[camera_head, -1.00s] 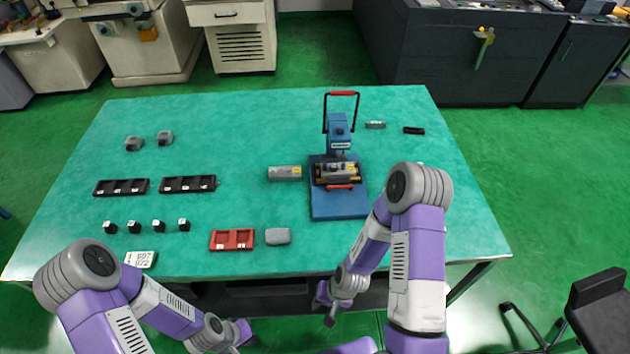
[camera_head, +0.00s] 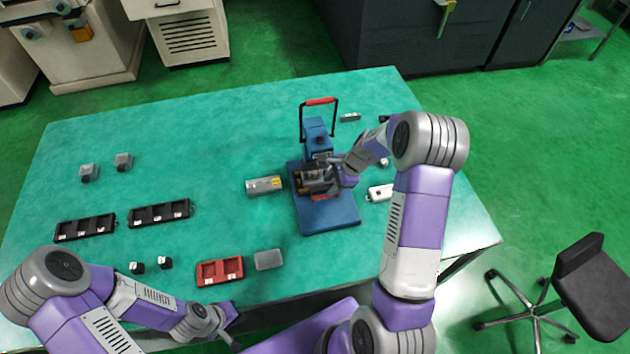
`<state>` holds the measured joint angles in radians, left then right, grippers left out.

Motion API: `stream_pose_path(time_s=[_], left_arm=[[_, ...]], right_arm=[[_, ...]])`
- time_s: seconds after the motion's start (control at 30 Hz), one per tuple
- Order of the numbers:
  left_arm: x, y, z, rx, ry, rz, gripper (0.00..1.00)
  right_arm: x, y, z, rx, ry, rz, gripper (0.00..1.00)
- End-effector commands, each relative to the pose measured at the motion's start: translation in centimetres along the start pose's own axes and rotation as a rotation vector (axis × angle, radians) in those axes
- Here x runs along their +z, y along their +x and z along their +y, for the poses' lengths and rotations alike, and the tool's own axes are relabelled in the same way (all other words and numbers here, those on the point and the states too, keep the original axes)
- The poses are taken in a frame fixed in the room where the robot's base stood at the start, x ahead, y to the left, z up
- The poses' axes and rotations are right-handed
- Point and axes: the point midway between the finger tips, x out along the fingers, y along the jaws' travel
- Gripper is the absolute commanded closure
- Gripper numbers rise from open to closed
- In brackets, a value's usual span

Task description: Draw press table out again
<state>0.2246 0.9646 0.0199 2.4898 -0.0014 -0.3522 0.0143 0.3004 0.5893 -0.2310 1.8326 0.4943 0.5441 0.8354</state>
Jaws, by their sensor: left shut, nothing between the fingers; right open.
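The blue press (camera_head: 340,214) stands on the right half of the table, its red-topped lever (camera_head: 320,101) raised at the back. The press table (camera_head: 316,183) sits low in the press, in front of its blue column, partly hidden by my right gripper. Its red front handle (camera_head: 324,198) shows just below the gripper. My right gripper (camera_head: 338,165) is open at the press, reaching in from the right over the press table; whether it touches anything I cannot tell. My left gripper (camera_head: 235,338) is shut and empty at the table's front edge, away from the press.
A grey block with a yellow label (camera_head: 264,186) lies left of the press. A white device (camera_head: 380,193) lies right of it. A red tray (camera_head: 220,271), a grey box (camera_head: 268,260) and black trays (camera_head: 160,213) lie further left. The back middle of the table is clear.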

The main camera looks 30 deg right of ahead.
Motion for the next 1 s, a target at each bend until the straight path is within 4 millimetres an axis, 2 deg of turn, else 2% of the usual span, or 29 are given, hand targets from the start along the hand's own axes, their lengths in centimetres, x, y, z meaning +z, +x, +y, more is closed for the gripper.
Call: stream_pose_path(time_s=[0.43,0.6,0.83,0.87,1.0], left_arm=[[0.0,0.7,-0.3,0.0,-0.001,-0.001,1.0],[0.0,0.8,-0.3,0.0,0.0,-0.001,1.0],[0.0,0.8,-0.3,0.0,0.0,-0.001,1.0],[0.0,0.8,-0.3,0.0,0.0,-0.001,1.0],[0.0,0.8,-0.3,0.0,0.0,-0.001,1.0]], right_arm=[[-0.1,6.2,0.0,0.002,0.006,-0.002,0.6],[-0.1,7.2,0.0,-0.001,0.006,-0.001,0.6],[-0.1,7.2,-0.1,-0.001,0.005,-0.001,0.6],[-0.1,7.2,-0.1,-0.001,0.005,-0.001,0.61],[-0.1,7.2,-0.1,-0.001,0.005,-0.001,0.83]])
